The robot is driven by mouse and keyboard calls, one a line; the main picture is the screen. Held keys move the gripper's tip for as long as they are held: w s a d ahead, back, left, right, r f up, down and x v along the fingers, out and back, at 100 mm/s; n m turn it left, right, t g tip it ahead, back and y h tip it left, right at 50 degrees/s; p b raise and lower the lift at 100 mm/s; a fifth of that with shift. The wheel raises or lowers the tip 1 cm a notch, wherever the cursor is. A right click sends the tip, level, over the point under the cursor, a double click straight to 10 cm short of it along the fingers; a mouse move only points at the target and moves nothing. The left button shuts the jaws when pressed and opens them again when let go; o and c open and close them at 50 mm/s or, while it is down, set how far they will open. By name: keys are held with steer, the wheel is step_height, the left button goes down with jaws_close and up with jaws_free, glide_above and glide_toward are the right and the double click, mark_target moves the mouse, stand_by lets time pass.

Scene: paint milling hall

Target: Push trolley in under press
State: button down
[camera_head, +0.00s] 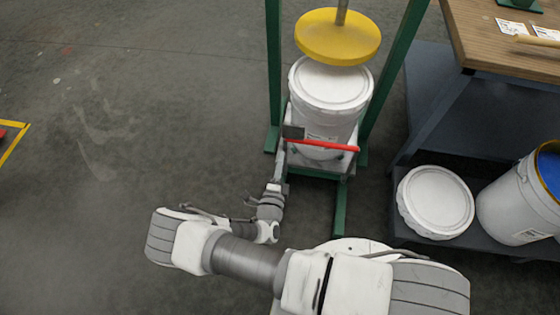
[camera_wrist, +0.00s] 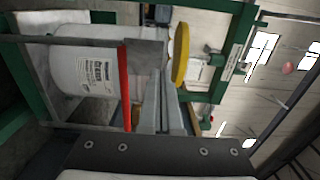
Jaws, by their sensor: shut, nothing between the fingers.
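The trolley (camera_head: 340,166) stands between the green posts of the press (camera_head: 273,70), with a red handle bar (camera_head: 325,146) across its near side. A white lidded bucket (camera_head: 325,112) stands upright on it, below the yellow press plate (camera_head: 338,38). The plate overlaps the lid's far part in the head view; I cannot tell the gap. My gripper (camera_head: 282,157) is shut and empty at the left end of the red bar; contact is unclear. In the wrist view, my fingers (camera_wrist: 160,85) lie beside the red bar (camera_wrist: 125,90), with the bucket (camera_wrist: 85,70) to the left and the yellow plate (camera_wrist: 181,53) to the right.
A wooden-topped workbench (camera_head: 500,45) stands at the right. Its low shelf holds a white lidded bucket (camera_head: 435,202) and a tilted one with blue inside (camera_head: 515,205). A green press foot (camera_head: 340,208) reaches forward along the floor. The floor at left is clear up to a yellow line (camera_head: 14,145).

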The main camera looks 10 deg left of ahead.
mark_target(294, 95)
steer(key=w, duration=0.3)
steer(key=w+b, duration=0.1)
steer(key=w, duration=0.2)
steer(key=w+b, duration=0.1)
steer(key=w, duration=0.3)
steer(key=shift+a, duration=0.3)
steer(key=shift+w, duration=0.15)
steer(key=w+b, duration=0.2)
steer(key=w, duration=0.3)
steer(key=w+b, duration=0.1)
steer(key=w, duration=0.4)
steer(key=w+b, duration=0.2)
steer(key=w, duration=0.4)
steer(key=shift+w+a+f+b, duration=0.1)
steer(key=shift+a+b, duration=0.25)
steer(key=shift+a, duration=0.05)
steer(key=shift+w, duration=0.5)
steer(key=shift+w+a+r, duration=0.15)
steer(key=shift+r, duration=0.2)
steer(key=shift+w, duration=0.1)
